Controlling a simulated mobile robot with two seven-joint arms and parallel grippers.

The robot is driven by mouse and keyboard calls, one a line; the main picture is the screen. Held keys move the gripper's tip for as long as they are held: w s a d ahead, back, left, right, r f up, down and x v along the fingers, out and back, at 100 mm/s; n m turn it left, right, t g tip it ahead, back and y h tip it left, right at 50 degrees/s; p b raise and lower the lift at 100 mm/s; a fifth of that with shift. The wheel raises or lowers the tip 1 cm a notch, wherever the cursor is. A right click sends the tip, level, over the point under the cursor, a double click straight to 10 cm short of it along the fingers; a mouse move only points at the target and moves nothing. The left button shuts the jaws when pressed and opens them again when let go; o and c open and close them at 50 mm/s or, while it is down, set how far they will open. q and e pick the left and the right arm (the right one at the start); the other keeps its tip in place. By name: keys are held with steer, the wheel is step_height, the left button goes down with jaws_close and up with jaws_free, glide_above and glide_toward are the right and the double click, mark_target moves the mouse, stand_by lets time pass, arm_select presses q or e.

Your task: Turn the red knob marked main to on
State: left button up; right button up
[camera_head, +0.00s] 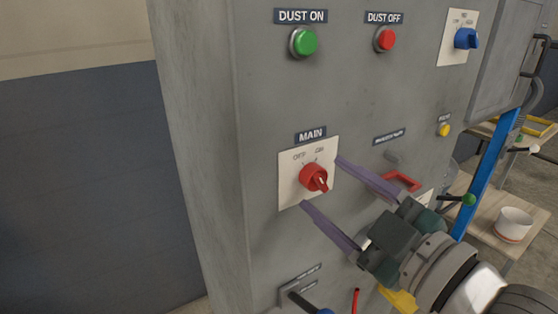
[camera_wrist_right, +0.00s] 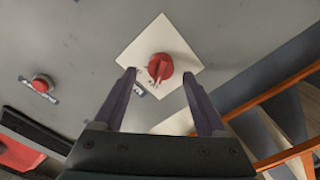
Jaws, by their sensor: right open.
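The red knob (camera_head: 313,177) marked MAIN sits on a white plate (camera_head: 291,191) on the front of a grey cabinet. OFF is printed at the plate's upper left and ON at its upper right. I cannot tell for sure which word the knob points to. My right gripper (camera_head: 322,182) is open, its two purple fingers reaching in from the lower right, one tip on either side of the knob. In the right wrist view the knob (camera_wrist_right: 160,67) shows just beyond and between the fingertips, and nothing is gripped. My left gripper is not in view.
Above are a green DUST ON button (camera_head: 304,42), a red DUST OFF button (camera_head: 385,39) and a blue knob (camera_head: 466,39). A red handle (camera_head: 402,181) lies right of the plate, close to my fingers. A lever with a blue grip (camera_head: 318,310) is below. Benches stand at right.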

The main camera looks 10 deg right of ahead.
steer(key=shift+x, duration=1.1)
jaws_close()
